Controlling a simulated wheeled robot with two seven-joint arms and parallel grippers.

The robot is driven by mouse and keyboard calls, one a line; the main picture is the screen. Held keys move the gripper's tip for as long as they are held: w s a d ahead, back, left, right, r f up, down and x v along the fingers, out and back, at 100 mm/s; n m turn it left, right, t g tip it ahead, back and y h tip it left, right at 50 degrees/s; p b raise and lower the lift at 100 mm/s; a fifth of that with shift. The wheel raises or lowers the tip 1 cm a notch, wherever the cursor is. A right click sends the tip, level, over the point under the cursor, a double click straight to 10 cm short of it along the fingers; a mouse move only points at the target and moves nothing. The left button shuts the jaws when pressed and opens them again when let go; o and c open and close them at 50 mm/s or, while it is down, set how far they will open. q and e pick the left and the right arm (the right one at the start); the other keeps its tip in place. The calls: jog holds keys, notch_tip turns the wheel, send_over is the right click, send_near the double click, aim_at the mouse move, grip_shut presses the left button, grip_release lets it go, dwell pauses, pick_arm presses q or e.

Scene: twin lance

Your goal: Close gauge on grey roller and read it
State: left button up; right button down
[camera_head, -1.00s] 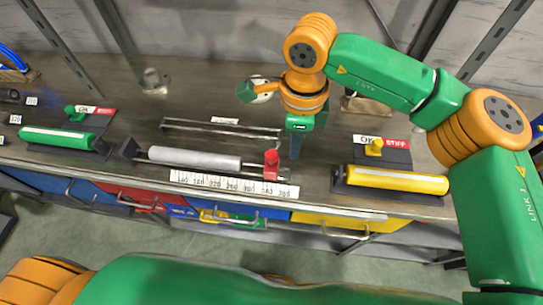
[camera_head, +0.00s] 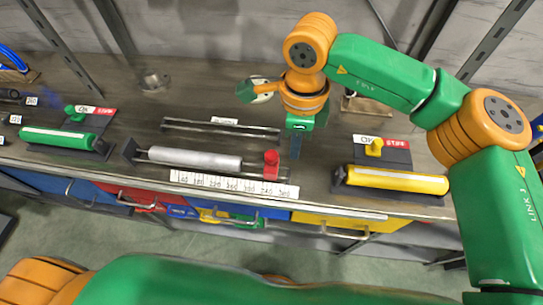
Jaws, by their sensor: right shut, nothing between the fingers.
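The grey roller (camera_head: 195,158) lies on its stand near the bench's front edge, left of centre. My left gripper is not in view; a green and orange arm part of mine fills the bottom edge.
A green roller (camera_head: 58,138) lies at left and a yellow roller (camera_head: 397,180) at right, each with an OK/STIFF plate behind. A rail (camera_head: 220,128) lies behind the grey roller. A metal cup (camera_head: 153,81) stands at the back left. Coloured drawers line the bench front.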

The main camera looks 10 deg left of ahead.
aim_at(271, 163)
jog(key=shift+f+b, duration=2)
jog(key=shift+f, duration=0.05)
jog(key=shift+a, duration=0.15)
jog(key=shift+a+p, duration=0.3)
jog(key=shift+a, duration=1.05)
